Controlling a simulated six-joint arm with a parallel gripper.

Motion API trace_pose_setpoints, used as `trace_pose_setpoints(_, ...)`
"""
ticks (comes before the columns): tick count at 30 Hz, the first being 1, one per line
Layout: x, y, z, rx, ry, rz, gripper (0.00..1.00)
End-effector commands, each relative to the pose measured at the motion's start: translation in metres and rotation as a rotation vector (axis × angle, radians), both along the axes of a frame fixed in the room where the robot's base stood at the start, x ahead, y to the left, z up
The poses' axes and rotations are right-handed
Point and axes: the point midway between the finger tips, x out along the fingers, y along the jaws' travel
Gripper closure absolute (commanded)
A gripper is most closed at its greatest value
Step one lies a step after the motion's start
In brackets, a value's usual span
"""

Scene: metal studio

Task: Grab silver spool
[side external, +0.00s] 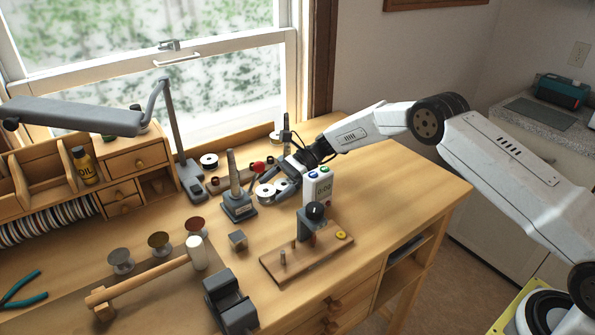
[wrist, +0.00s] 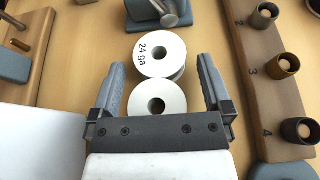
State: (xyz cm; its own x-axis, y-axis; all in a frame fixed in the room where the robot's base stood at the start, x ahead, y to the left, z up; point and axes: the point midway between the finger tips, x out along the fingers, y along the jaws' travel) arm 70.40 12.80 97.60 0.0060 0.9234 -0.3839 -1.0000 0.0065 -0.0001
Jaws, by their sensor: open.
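Two white-flanged spools lie flat and close together between my gripper's fingers in the wrist view. The farther spool (wrist: 160,54) is marked "24 ga" and the nearer spool (wrist: 157,97) shows a dark centre hole. Their wire is mostly hidden, so I cannot tell which is silver. In the side external view they show as small white discs (side external: 264,191) by my gripper (side external: 276,186). My gripper is open, with one finger on each side of the spools, and the wrist view shows it spread (wrist: 161,72).
A tapered mandrel on a grey base (side external: 238,207) stands just left of the spools. A white box with buttons (side external: 318,187) stands close on the right. A numbered wooden rack (wrist: 270,90) runs along the right of the wrist view. A pegged board (side external: 283,266) lies in front.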

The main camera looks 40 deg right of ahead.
Motion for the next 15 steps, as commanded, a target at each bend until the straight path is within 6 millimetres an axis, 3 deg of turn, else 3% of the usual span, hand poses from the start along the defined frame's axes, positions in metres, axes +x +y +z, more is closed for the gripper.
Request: trace_pose_setpoints(15, -0.0005, 0.0014, -0.0013, 0.000, 0.001, 0.001, 0.03)
